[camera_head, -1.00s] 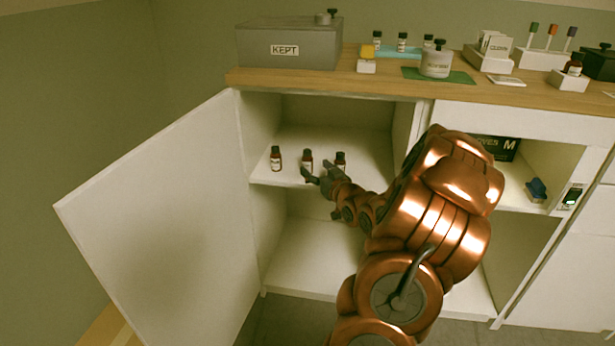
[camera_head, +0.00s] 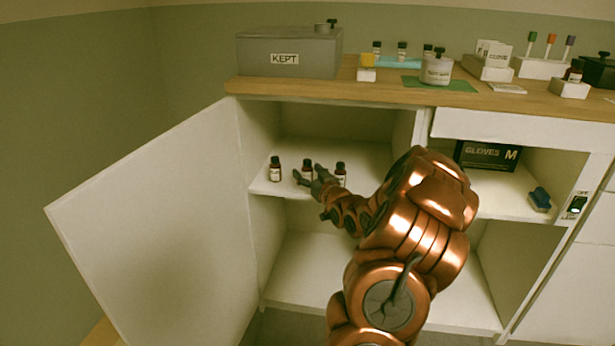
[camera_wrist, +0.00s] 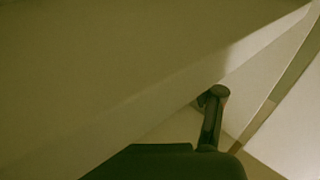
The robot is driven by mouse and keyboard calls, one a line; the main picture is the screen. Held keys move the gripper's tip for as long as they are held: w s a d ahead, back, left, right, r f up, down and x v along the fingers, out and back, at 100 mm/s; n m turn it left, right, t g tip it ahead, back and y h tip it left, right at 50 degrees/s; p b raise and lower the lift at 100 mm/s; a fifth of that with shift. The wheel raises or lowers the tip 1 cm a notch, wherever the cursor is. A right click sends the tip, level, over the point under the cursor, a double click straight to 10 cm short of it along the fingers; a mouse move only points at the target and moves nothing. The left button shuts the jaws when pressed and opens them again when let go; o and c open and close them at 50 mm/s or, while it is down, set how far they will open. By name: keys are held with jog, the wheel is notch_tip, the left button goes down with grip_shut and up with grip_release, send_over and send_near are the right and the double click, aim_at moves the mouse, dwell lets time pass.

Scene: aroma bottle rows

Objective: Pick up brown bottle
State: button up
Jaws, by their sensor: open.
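Three small brown bottles with dark caps and pale labels stand upright in a row on the cabinet's upper shelf: a left one (camera_head: 275,171), a middle one (camera_head: 307,167) and a right one (camera_head: 341,171). My gripper (camera_head: 308,173) is open at the middle bottle, its fingertips spread to either side of the bottle's lower part in the picture. I cannot tell whether they touch it. The gripper partly hides the middle and right bottles. In the wrist view a dark finger (camera_wrist: 213,117) shows against pale panels, and no bottle is recognisable there.
The open cabinet door (camera_head: 150,220) stands at the left. The shelf (camera_head: 262,186) has a front edge below the bottles. A black gloves box (camera_head: 488,155) and a blue item (camera_head: 540,198) sit in the right compartment. A grey KEPT box (camera_head: 290,52) stands on the wooden counter (camera_head: 390,82).

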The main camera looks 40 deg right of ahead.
jog(key=shift+w+d, duration=0.1)
jog(key=shift+w, duration=0.4)
grip_shut()
dwell(0.3)
